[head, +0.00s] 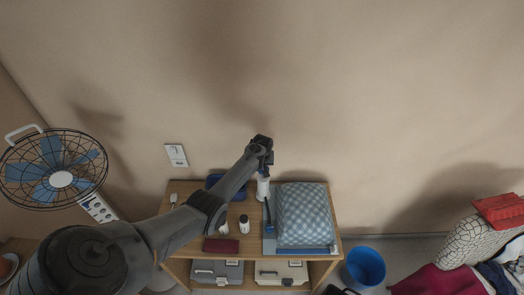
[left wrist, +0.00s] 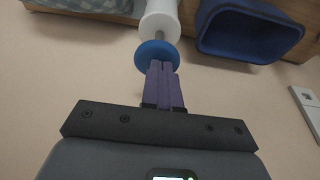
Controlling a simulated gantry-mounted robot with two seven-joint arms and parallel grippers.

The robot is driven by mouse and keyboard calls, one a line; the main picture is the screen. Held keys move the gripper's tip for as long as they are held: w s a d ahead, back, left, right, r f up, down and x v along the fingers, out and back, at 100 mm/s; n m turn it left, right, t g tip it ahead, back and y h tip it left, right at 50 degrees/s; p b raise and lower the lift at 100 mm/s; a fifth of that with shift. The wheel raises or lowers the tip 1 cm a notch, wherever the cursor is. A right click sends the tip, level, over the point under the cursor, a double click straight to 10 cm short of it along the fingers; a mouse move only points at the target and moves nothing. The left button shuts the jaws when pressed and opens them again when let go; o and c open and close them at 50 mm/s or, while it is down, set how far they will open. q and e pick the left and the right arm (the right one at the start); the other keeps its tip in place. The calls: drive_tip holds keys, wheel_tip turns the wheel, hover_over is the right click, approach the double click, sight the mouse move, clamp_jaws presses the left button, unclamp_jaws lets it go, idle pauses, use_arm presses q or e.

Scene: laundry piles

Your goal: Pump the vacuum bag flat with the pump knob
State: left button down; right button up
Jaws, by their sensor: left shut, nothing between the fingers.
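The vacuum bag (head: 303,212) is a puffy, blue-and-white checked pillow shape on the right of the wooden cabinet top. The white pump (head: 263,188) stands upright beside it, partly under my left gripper (head: 262,152). In the left wrist view the white pump body (left wrist: 160,18) has a short rod and a round blue pump knob (left wrist: 157,53). My left gripper's purple fingers (left wrist: 162,68) are shut and empty, with their tips at the knob's edge; I cannot tell whether they touch it. The knob is hidden in the head view. My right gripper is not in view.
A blue bin (left wrist: 250,28) shows beside the pump in the left wrist view. On the cabinet are a white bottle (head: 244,224) and a dark red item (head: 221,246). A fan (head: 55,170) stands left, a blue bucket (head: 364,268) right. The wall is close behind.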

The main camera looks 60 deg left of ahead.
use_arm(q)
drive_tip(key=shift+v, duration=0.9)
drive_tip(key=v, duration=0.8)
drive_tip(key=shift+r+b, duration=0.2)
drive_tip(key=shift+b, duration=0.25)
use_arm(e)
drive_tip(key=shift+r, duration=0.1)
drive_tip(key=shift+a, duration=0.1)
use_arm(q)
drive_tip(key=shift+d, duration=0.1)
